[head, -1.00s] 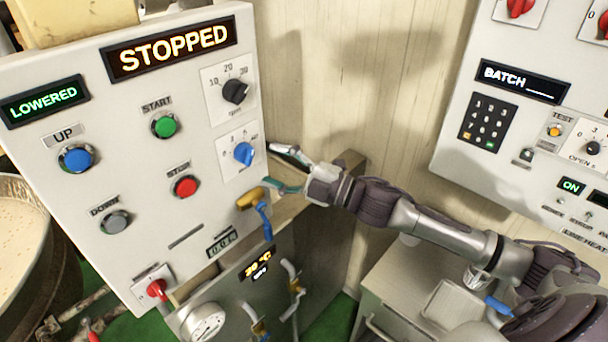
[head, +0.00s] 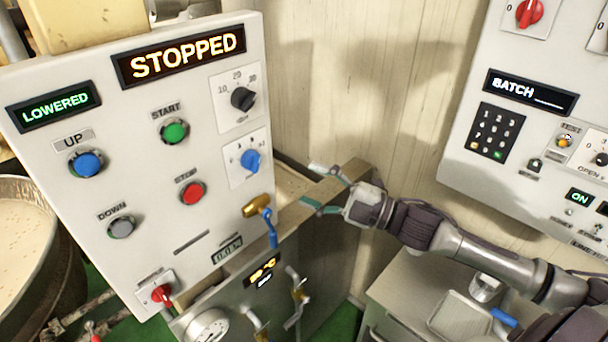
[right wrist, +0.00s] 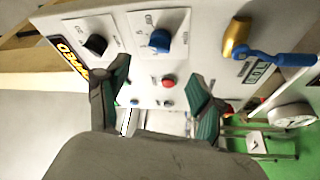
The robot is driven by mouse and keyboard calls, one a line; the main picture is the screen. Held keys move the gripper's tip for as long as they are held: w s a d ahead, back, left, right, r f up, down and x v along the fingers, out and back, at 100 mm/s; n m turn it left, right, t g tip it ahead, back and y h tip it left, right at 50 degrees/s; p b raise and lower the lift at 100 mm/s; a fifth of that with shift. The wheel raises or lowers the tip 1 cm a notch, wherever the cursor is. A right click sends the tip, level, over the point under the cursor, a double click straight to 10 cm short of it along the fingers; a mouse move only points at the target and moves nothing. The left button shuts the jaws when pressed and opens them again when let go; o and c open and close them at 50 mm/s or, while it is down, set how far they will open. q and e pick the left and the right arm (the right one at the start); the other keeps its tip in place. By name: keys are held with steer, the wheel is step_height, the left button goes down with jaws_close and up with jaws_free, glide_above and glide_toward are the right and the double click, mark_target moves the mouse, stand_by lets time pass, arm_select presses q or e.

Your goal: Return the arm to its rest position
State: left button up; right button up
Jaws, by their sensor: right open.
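My right gripper (head: 318,190) is open and empty in the head view. It is just right of the white control panel (head: 120,180), apart from the blue selector knob (head: 250,161) and the black rpm knob (head: 243,98). The right wrist view shows its two green-padded fingers (right wrist: 160,100) spread, with nothing between them. The panel stands beyond, with the blue knob (right wrist: 160,41) and the brass valve with a blue lever (right wrist: 237,38). The panel displays read STOPPED and LOWERED. My left gripper is not in view.
A metal cabinet (head: 325,250) with valves and a gauge (head: 207,329) stands below the gripper. A second panel (head: 520,130) with a keypad is at the right, above a side table (head: 405,290) with a tray. A kettle (head: 25,240) of pale liquid is at the far left.

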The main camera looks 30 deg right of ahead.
steer(key=s+f+m+g+h, duration=0.1)
steer(key=s+f+m+h, duration=0.2)
steer(key=f+m+h, duration=0.5)
steer(key=s+f+m+g+h, duration=0.2)
steer(key=s+f+m+h, duration=0.2)
steer(key=f+m, duration=0.4)
steer(key=s+a+f+m+g, duration=0.2)
steer(key=s+f+g, duration=0.2)
steer(key=s, duration=0.5)
steer(key=s+a+f+m+g, duration=0.2)
steer(key=s+a+f+g, duration=0.15)
steer(key=s, duration=0.45)
step_height(320, 180, down, 28)
steer(key=g+b, duration=0.2)
steer(key=b, duration=0.1)
steer(key=s+d+f+b, duration=0.1)
steer(key=s+d+f, duration=0.1)
steer(key=s+f, duration=0.7)
steer(key=s+d+f+g+b, duration=0.1)
steer(key=s+f, duration=0.8)
steer(key=f, duration=0.2)
steer(key=shift+d+f+h, duration=0.15)
steer(key=shift+d+h, duration=0.2)
steer(key=shift+h, duration=0.05)
